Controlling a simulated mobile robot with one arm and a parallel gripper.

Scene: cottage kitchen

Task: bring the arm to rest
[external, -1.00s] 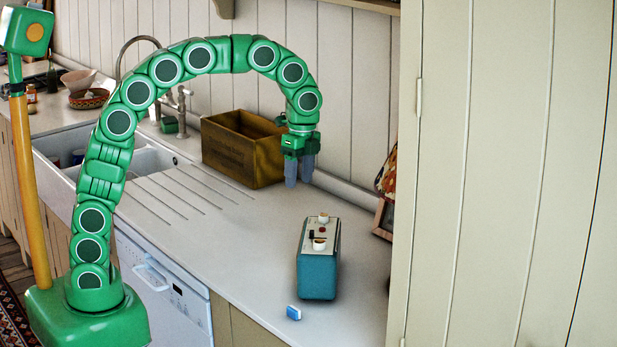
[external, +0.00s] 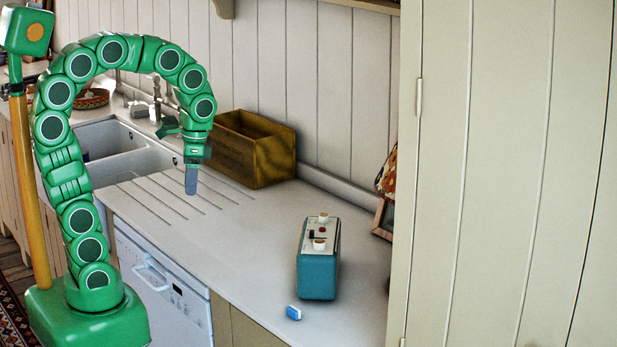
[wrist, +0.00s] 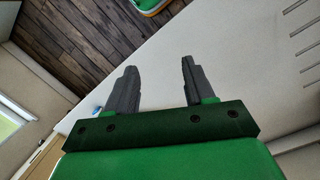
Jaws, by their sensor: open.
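My green arm arches over the sink side of the counter in the external view. My gripper (external: 191,182) points down above the grooved drainboard, left of the wooden box, with nothing under its fingers but the counter. In the wrist view my gripper (wrist: 155,82) shows two grey fingers spread apart with nothing between them. In the external view the fingers overlap, seen from the side.
A wooden box (external: 240,150) stands against the back wall. A teal box with white knobs (external: 318,272) and a small blue-and-white block (external: 293,313) are on the counter (external: 240,262). The sink (external: 120,140) lies behind my arm. A tall cupboard (external: 500,180) fills the right.

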